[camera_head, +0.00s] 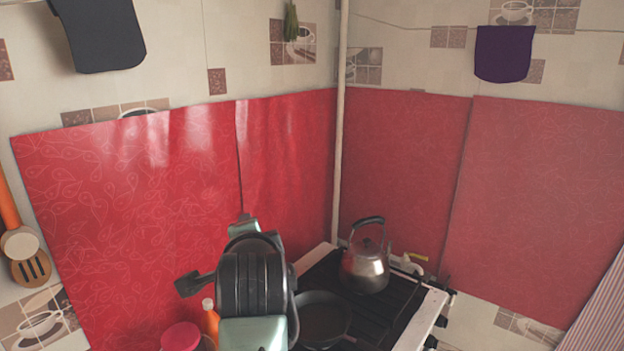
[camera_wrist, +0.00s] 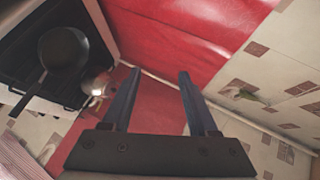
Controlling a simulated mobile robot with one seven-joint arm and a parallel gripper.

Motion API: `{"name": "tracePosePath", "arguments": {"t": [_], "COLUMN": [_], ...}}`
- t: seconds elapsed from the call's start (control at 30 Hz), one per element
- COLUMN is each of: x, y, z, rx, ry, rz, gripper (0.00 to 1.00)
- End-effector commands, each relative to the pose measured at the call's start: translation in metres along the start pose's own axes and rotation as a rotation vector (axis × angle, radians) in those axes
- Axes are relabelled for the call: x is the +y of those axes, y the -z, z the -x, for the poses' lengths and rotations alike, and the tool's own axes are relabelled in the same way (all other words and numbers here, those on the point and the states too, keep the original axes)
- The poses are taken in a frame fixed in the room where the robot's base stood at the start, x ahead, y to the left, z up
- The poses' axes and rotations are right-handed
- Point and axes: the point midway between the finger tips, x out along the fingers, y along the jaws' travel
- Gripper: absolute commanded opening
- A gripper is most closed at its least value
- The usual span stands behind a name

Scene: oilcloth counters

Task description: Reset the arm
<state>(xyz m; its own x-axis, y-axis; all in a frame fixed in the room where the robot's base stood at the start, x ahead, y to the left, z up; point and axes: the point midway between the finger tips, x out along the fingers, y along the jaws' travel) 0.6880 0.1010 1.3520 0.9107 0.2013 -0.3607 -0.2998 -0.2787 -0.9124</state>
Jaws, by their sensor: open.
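My gripper (camera_wrist: 158,98) shows in the wrist view with its two long dark fingers apart and nothing between them. Beyond the fingers in that view are the red wall covering and the tiled wall. In the head view my arm rises at the lower middle, in front of the left part of the stove. The fingers cannot be made out there.
A metal kettle (camera_head: 366,268) and a dark pan (camera_head: 322,318) stand on the stove (camera_head: 432,308). An orange bottle (camera_head: 210,325) and a red lid (camera_head: 181,337) are left of my arm. Red panels (camera_head: 130,190) cover the walls. A pipe (camera_head: 340,150) runs up the corner.

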Motion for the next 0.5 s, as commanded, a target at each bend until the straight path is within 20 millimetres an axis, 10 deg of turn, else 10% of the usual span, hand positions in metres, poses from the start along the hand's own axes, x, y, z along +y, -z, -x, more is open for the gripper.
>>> {"name": "tracePosePath", "arguments": {"t": [0.2, 0.5], "x": [-0.099, -0.162], "y": [0.061, 0.085], "z": [0.117, 0.300], "rx": [0.344, 0.948], "ry": [0.391, 0.601], "rz": [0.556, 1.111], "gripper": [0.59, 0.59]}}
